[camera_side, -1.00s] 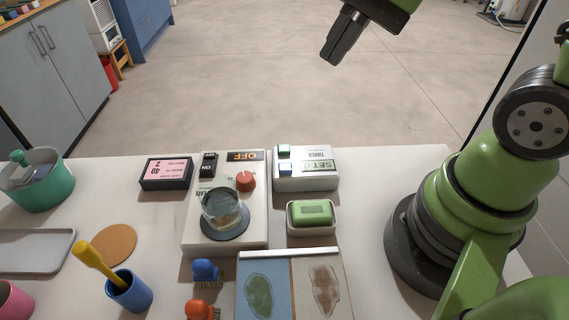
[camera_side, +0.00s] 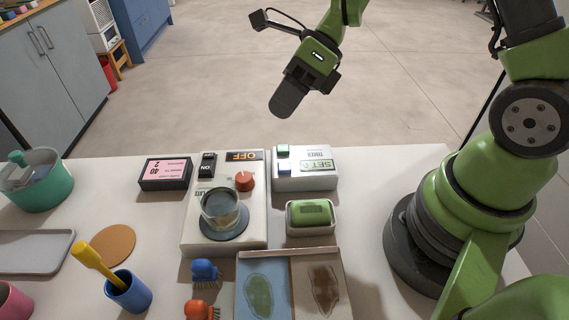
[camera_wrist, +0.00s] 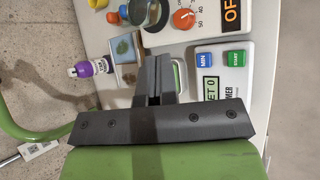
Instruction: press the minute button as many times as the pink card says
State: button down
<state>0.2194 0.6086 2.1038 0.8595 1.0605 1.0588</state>
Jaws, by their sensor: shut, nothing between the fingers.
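The white timer (camera_side: 318,181) stands at the back of the table with a display, a green start button (camera_side: 283,149) and a blue minute button (camera_side: 284,167). In the wrist view the blue button (camera_wrist: 204,59) is marked MIN, the green one (camera_wrist: 235,57) START, and the display (camera_wrist: 211,88) appears to read SET 0. The pink card (camera_side: 168,172) sits in a dark block to the left; it shows 40 and 2, its small words unreadable. My gripper (camera_side: 284,103) is shut and empty, above and behind the timer, apart from the buttons; it also shows in the wrist view (camera_wrist: 153,78).
A white hotplate (camera_side: 226,241) with a red knob, an OFF display and a glass beaker (camera_side: 219,208) stands left of the timer. A green block in a white dish (camera_side: 311,231) sits in front of the timer. Brushes, a blue cup (camera_side: 128,292) and a teal pot (camera_side: 42,190) are further left.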

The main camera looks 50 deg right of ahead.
aim_at(284, 164)
jog(key=shift+f, duration=0.1)
jog(key=shift+f, duration=4.3)
jog(key=shift+f, duration=0.1)
jog(key=shift+f, duration=0.3)
jog(key=shift+f, duration=0.45)
jog(key=shift+r, duration=0.9)
jog(key=shift+r, duration=2.5)
